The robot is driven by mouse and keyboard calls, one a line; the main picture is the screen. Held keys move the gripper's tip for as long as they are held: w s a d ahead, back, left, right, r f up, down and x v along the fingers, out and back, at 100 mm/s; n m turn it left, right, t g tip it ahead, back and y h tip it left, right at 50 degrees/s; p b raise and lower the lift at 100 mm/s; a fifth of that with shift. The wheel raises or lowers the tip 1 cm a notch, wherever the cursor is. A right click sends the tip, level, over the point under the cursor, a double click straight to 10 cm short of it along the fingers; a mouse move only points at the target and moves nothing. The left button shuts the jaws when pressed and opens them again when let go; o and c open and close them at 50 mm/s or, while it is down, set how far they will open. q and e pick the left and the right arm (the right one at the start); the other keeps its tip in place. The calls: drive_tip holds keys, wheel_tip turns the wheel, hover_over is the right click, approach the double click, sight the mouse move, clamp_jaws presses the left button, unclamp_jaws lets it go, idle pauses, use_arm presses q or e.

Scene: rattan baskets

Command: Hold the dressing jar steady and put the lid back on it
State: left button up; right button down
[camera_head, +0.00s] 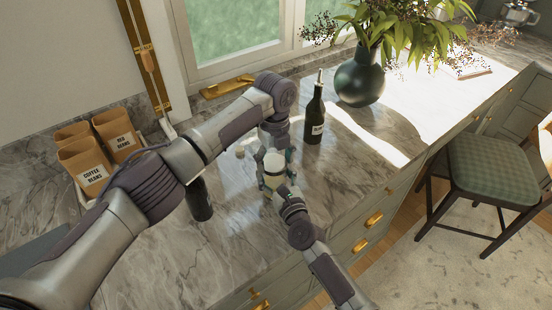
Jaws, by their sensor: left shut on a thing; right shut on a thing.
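The dressing jar (273,181) stands on the marble counter, small and pale, mostly hidden between my two grippers. A whitish round top, which looks like the lid (273,161), shows at the jar's upper end. My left gripper (274,154) reaches down from behind and above and is shut at this top. My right gripper (275,186) comes from the front, lower down, and is shut around the jar's body. The fingers cover much of both things. I cannot tell whether the lid touches the rim.
A dark labelled bottle (315,115) stands close behind on the right. A dark cylindrical thing (199,200) stands left, partly behind my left arm. Bean bags (84,168) are at the far left. A vase (360,80) stands at the back. The counter's front edge is near the jar.

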use_arm(q)
drive_tip(key=m, duration=0.7)
drive_tip(key=shift+a+m, duration=0.25)
drive_tip(key=shift+m, duration=0.05)
drive_tip(key=m, duration=0.3)
drive_tip(key=shift+w+a+r+m, duration=0.1)
drive_tip(key=shift+m, duration=1.1)
drive_tip(key=o, duration=0.8)
